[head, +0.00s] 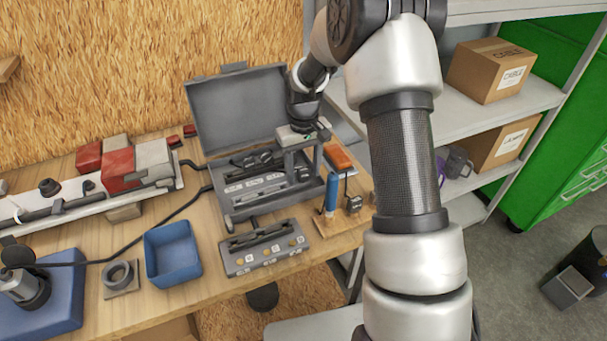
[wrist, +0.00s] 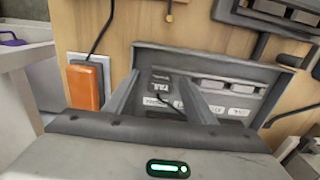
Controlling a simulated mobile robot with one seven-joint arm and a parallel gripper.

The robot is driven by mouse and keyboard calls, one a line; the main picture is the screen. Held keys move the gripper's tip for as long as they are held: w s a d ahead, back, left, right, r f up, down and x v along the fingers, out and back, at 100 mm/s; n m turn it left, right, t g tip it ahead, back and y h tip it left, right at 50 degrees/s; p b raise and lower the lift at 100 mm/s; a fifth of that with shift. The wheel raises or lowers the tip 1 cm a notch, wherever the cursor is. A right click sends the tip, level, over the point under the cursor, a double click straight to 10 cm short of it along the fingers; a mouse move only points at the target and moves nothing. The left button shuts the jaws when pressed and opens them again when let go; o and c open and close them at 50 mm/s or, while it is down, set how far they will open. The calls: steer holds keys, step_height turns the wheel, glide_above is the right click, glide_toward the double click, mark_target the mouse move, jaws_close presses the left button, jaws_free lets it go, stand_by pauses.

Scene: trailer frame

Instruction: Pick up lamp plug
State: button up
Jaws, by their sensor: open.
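My gripper (head: 304,174) is over the right end of an open grey case (head: 228,119), its fingers pointing down and apart with nothing between them. In the wrist view the gripper (wrist: 159,77) shows two spread grey fingers. Between and beyond them is a small dark block (wrist: 162,84) with white lettering and a thin dark cable; it looks like the lamp plug. It sits at the end of the case's labelled row of slots (wrist: 240,103). I cannot tell its exact distance from the fingers. The gripper hides it in the head view.
An orange block (head: 337,157) with a cable stands close right of the gripper. A blue-handled tool (head: 331,190) stands upright nearby. A grey labelled module (head: 262,262) and blue bin (head: 172,253) lie in front. Shelves (head: 470,125) are at right.

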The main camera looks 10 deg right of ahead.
mark_target(303, 169)
steer(key=c, duration=0.8)
step_height(303, 169, up, 10)
steer(key=shift+r, duration=0.15)
